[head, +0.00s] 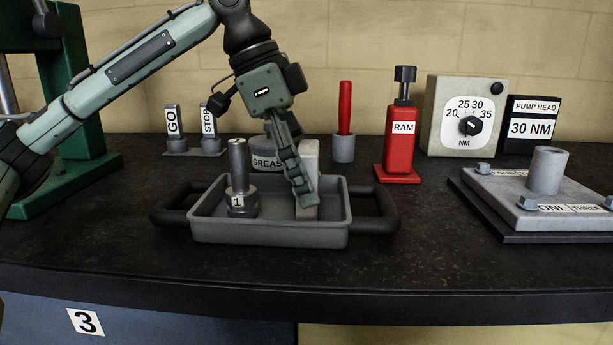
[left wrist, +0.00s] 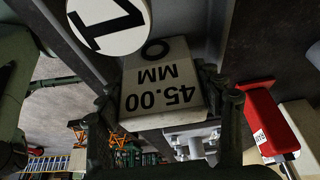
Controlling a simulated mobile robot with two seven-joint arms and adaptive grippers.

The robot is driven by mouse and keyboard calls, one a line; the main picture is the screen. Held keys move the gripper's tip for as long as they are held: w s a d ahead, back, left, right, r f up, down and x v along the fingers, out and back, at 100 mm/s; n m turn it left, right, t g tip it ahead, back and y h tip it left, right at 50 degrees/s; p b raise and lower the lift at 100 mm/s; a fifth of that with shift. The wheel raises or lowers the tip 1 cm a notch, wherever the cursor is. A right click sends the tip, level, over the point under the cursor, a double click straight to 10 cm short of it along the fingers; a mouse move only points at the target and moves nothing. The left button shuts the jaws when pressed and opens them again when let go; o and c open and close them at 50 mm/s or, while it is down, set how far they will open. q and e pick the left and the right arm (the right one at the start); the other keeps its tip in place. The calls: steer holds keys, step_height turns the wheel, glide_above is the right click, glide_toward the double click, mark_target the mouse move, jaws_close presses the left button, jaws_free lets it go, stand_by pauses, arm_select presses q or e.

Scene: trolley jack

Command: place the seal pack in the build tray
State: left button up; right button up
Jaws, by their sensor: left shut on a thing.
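The seal pack, a pale block (head: 311,158), stands upright inside the right half of the build tray (head: 270,234), a grey tray with black side handles. Whether it touches the tray floor I cannot tell. My left gripper (head: 304,196) reaches down into the tray and is shut on the pack, partly hiding it. In the left wrist view the pack (left wrist: 160,92) shows a face reading "45.00 MM" between the fingers (left wrist: 165,112). My right gripper is not in view.
A grey stepped part labelled 1 (head: 240,185) stands in the tray's left half. Behind the tray are a grease tin (head: 266,163) and a red-handled tool (head: 345,108). A red RAM unit (head: 401,145) stands right of it. A bolted plate (head: 530,195) lies farther right.

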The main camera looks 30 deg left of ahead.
arm_select(q)
steer(key=o, duration=1.1)
steer(key=shift+o, duration=0.2)
steer(key=v, duration=0.5)
steer(key=shift+w+d+p, duration=0.1)
steer(key=shift+d+p, duration=0.05)
steer(key=shift+p, duration=0.15)
glide_toward(298, 148)
steer(key=shift+w+f+p, duration=0.2)
steer(key=shift+f, duration=0.3)
steer(key=shift+w+f+p, duration=0.15)
steer(key=shift+w+f, duration=0.05)
steer(key=shift+f, duration=0.35)
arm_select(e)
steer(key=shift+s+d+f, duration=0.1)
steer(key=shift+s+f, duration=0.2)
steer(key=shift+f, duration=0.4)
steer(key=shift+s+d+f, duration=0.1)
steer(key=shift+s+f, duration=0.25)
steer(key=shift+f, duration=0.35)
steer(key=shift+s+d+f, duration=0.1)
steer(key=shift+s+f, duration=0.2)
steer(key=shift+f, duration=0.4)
